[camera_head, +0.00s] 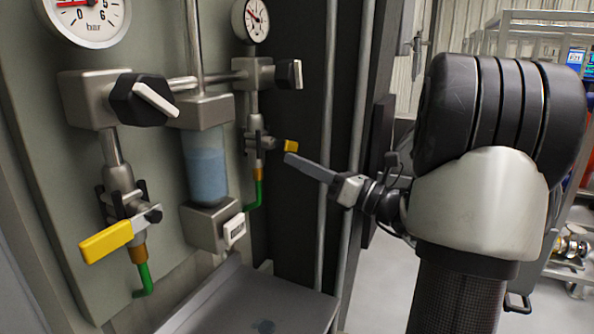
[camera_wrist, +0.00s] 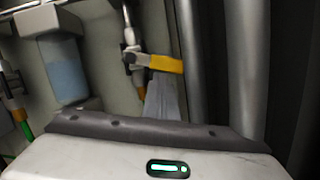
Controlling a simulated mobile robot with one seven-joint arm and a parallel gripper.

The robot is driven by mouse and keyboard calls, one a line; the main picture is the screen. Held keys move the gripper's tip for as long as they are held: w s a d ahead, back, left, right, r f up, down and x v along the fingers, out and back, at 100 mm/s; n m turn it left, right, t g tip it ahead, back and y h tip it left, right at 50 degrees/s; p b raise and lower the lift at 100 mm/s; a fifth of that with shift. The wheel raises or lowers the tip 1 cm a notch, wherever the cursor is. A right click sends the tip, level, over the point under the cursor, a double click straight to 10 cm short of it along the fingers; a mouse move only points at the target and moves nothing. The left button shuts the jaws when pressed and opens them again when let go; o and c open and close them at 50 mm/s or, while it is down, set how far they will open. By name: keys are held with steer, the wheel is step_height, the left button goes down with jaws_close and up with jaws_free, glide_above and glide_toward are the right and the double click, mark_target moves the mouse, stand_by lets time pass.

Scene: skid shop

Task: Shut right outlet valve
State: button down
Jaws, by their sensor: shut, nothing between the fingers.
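The right outlet valve (camera_head: 258,143) sits on a thin vertical pipe, with a brass fitting and a green tube below it. Its yellow lever (camera_head: 290,146) sticks out sideways to the right, across the pipe. In the wrist view the same yellow lever (camera_wrist: 166,64) points right from the valve body (camera_wrist: 132,56). My gripper (camera_head: 294,161) is shut and empty, its fingertips just below and right of the lever's end. In the wrist view my gripper (camera_wrist: 160,86) reaches up close under the lever. I cannot tell whether they touch.
A left valve with a larger yellow lever (camera_head: 107,240) is on the same panel. Black knobs (camera_head: 140,100) and gauges (camera_head: 88,14) are above. A clear cylinder with blue liquid (camera_head: 206,165) stands between the valves. A metal tray (camera_head: 250,300) is below. Vertical pipes (camera_head: 354,110) stand right of the valve.

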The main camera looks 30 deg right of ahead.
steer(key=shift+w+d+r+p, duration=0.3)
steer(key=shift+d+r+p, duration=0.1)
steer(key=shift+r+p, duration=0.3)
steer(key=shift+f, duration=0.2)
